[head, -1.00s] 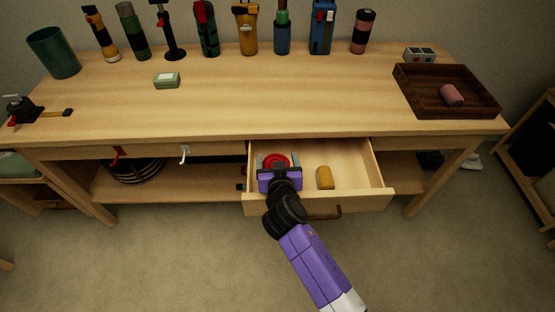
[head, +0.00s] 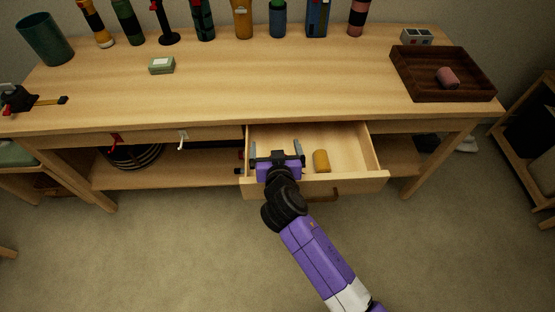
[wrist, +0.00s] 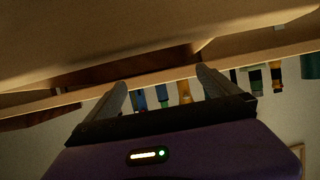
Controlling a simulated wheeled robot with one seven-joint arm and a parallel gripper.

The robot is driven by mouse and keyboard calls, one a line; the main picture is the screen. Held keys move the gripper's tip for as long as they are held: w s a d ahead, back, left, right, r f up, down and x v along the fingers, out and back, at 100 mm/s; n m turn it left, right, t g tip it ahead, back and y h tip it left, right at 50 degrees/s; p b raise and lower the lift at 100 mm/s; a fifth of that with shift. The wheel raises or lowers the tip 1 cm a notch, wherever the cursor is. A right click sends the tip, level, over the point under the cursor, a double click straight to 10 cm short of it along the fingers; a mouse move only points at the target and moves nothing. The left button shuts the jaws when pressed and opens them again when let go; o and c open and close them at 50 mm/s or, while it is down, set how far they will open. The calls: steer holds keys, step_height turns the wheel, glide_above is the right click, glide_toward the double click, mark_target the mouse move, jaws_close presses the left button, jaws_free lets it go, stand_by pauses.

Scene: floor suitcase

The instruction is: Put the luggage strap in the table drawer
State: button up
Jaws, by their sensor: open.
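The table drawer (head: 355,184) is pulled out in the head view. My gripper (head: 277,148) is over the left part of the drawer, its two grey fingers spread apart with nothing visible between them. In the wrist view my gripper (wrist: 162,88) also shows open and empty. I cannot see the luggage strap for certain now. A red round coil, perhaps the strap, is not visible and may be hidden by the gripper. A small yellow-brown block (head: 321,161) lies in the drawer to the right of the gripper.
The wooden tabletop (head: 260,90) is above and behind the drawer. It holds a brown tray (head: 405,84) with a pink roll (head: 447,77), a small green box (head: 162,65), and several upright items along the back. The tabletop's middle is clear.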

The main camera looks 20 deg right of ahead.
steer(key=v, duration=0.9)
steer(key=shift+f, duration=0.1)
steer(key=s+d+f+n+y, duration=0.2)
steer(key=s, duration=0.7)
steer(key=s+d+f+n+y, duration=0.2)
steer(key=s, duration=0.7)
steer(key=s+r+t, duration=0.2)
steer(key=s+r, duration=1.1)
steer(key=s, duration=0.3)
steer(key=shift+s+d+r+m, duration=0.15)
steer(key=shift+s+d+m, duration=0.15)
steer(key=shift+d+m, duration=0.15)
